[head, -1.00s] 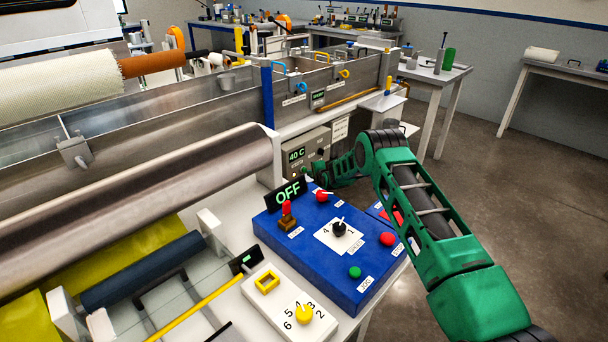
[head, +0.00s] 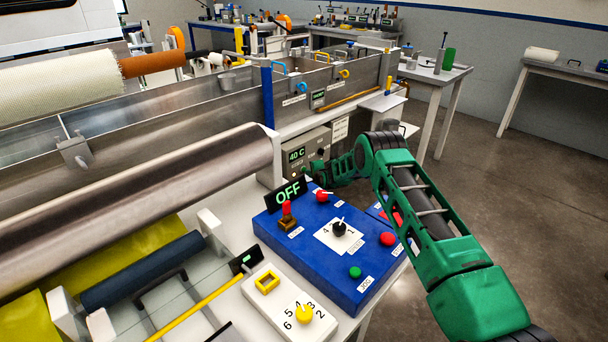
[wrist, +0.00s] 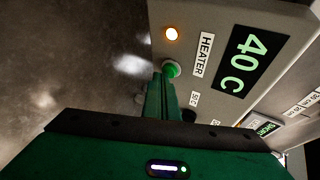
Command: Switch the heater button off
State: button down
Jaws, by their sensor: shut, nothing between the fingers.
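The heater box (head: 308,145) is a grey panel beyond the blue control box in the head view. In the wrist view its label reads HEATER (wrist: 203,55), beside a green 40 C display (wrist: 244,62). A round lamp (wrist: 172,34) glows orange-white on the panel. The green heater button (wrist: 171,69) sits below the lamp. My gripper (wrist: 167,84) is shut and empty, with its fingertips right at the button. I cannot tell whether they touch it. In the head view my green arm partly covers the box's lower right side.
A blue control box (head: 330,255) with an OFF sign, knobs and buttons stands in front of the heater box. A white panel with a yellow knob (head: 304,314) is nearer. A steel roller (head: 140,200) and trough lie left. Open floor (head: 470,160) lies right.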

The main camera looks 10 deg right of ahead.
dwell(0.6)
jog(key=shift+s+d, duration=0.4)
jog(key=shift+s, duration=0.3)
jog(key=shift+s+d, duration=0.75)
jog(key=shift+s, duration=0.25)
jog(key=shift+s+d, duration=0.75)
jog(key=shift+s, duration=0.25)
